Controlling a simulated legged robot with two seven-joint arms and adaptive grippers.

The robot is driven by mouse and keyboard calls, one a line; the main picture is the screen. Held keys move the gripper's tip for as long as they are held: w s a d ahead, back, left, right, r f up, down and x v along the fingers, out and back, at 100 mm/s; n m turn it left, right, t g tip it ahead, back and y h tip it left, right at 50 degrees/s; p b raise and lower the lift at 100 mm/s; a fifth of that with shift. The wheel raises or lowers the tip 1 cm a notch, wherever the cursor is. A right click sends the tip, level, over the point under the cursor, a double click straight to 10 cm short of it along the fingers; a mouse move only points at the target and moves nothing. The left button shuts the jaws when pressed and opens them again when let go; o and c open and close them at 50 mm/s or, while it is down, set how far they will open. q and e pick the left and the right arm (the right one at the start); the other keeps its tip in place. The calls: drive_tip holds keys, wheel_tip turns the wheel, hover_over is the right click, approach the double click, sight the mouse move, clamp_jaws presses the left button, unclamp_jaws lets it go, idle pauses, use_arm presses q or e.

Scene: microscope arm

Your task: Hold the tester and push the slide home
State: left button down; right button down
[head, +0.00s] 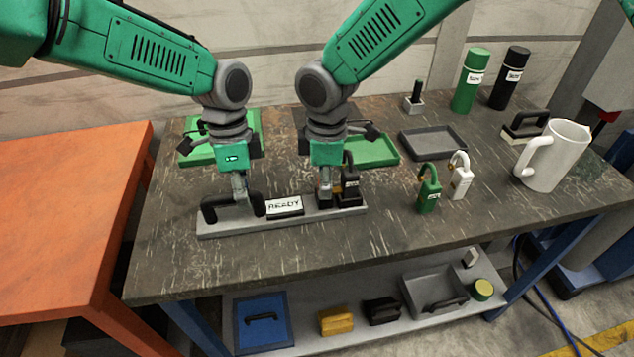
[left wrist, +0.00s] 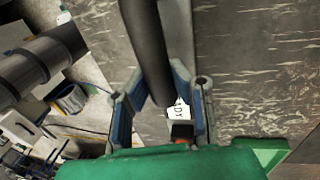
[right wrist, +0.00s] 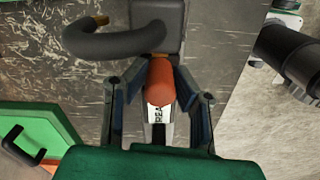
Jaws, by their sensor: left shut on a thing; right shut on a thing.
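The tester is a long light-grey base (head: 218,228) on the table, with a white READY label (head: 284,204) at its middle. A black bar handle (head: 209,212) stands at its left end. My left gripper (head: 239,200) is shut on this handle; the dark bar (left wrist: 147,50) runs between its fingers in the left wrist view. My right gripper (head: 325,190) points down near the tester's right end. It is shut on a red knob (right wrist: 160,85), seemingly the slide's. A dark block with a curved hook (head: 350,188), like a padlock, is just right of it. The slide's contact is hidden.
A green padlock (head: 428,190) and a white padlock (head: 460,178) stand to the right. Green trays (head: 375,150), a grey tray (head: 432,142), a white mug (head: 556,155) and bottles (head: 468,82) lie behind and right. The table's front is clear.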

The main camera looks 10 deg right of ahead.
use_arm(q)
drive_tip(key=shift+a, duration=0.2)
use_arm(e)
drive_tip(key=c, duration=1.3)
unclamp_jaws()
drive_tip(key=shift+w+d, duration=0.1)
drive_tip(key=shift+d, duration=0.1)
drive_tip(key=shift+a, duration=0.1)
drive_tip(key=shift+r, duration=0.1)
wheel_tip(320, 180, up, 12)
drive_tip(key=shift+f, duration=0.1)
use_arm(q)
drive_tip(key=c, duration=1.4)
unclamp_jaws()
drive_tip(key=shift+c, duration=0.2)
